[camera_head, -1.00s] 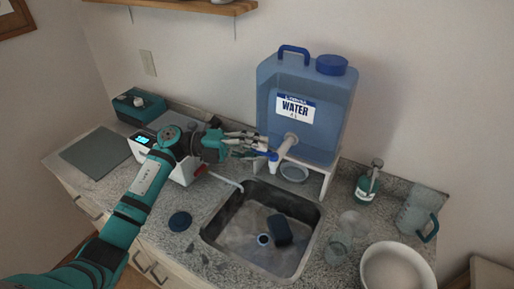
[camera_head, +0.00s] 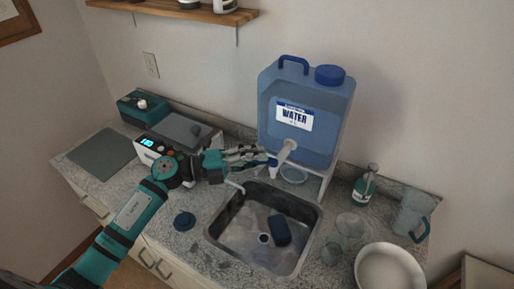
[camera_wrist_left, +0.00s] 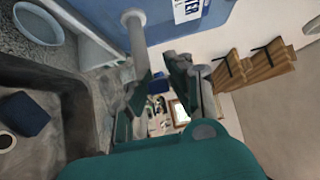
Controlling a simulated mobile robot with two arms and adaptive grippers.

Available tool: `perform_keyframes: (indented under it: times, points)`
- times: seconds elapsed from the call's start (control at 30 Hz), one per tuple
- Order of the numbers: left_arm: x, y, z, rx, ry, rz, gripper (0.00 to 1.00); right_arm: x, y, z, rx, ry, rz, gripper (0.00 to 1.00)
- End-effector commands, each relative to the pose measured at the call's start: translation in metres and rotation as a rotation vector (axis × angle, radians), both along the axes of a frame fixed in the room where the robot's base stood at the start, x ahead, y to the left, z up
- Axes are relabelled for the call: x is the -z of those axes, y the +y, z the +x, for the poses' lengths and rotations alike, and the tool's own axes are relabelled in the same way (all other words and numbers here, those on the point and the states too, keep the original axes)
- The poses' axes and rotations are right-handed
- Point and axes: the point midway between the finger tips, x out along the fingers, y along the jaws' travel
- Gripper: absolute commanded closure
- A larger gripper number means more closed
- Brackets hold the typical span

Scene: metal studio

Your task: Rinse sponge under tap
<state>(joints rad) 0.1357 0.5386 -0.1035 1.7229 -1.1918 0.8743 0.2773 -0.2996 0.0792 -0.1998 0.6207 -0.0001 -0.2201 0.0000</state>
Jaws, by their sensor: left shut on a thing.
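The dark blue sponge (camera_head: 280,230) lies in the metal sink (camera_head: 213,233), right of the drain; it also shows in the left wrist view (camera_wrist_left: 24,114). The tap (camera_head: 285,152) is a pale spout with a blue part at its end, on the front of the blue water container (camera_head: 335,110). My left gripper (camera_head: 266,159) is at the tap's end and shut on it, above the back of the sink. In the left wrist view the pale tap (camera_wrist_left: 136,45) reaches down towards the fingers. I see no water stream. My right gripper is not in view.
A white device with a lit display (camera_head: 147,141) stands behind my left arm. A soap bottle (camera_head: 364,186), clear glasses, a pitcher (camera_head: 410,212) and a white bowl (camera_head: 388,270) stand right of the sink. A dark round lid (camera_head: 184,221) lies left of it.

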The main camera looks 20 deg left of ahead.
Motion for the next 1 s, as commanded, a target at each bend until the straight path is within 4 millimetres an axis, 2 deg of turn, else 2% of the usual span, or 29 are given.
perform_keyframes:
  times: [0.03,0.3,0.9,0.93,1.0]
  points:
    - [-0.003,-0.001,-0.004,-0.030,0.006,0.002,1.00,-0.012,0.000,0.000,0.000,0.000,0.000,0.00]
    - [-0.002,-0.002,-0.008,-0.163,0.003,0.000,1.00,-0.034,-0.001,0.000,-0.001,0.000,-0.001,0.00]
    - [0.001,-0.003,-0.010,-0.212,0.001,0.002,1.00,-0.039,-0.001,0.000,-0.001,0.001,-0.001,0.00]
    - [0.001,-0.003,-0.010,-0.212,0.001,0.002,0.81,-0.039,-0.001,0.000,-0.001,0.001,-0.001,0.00]
    - [0.001,-0.003,-0.009,-0.212,0.001,0.002,0.72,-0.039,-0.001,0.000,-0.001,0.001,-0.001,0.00]
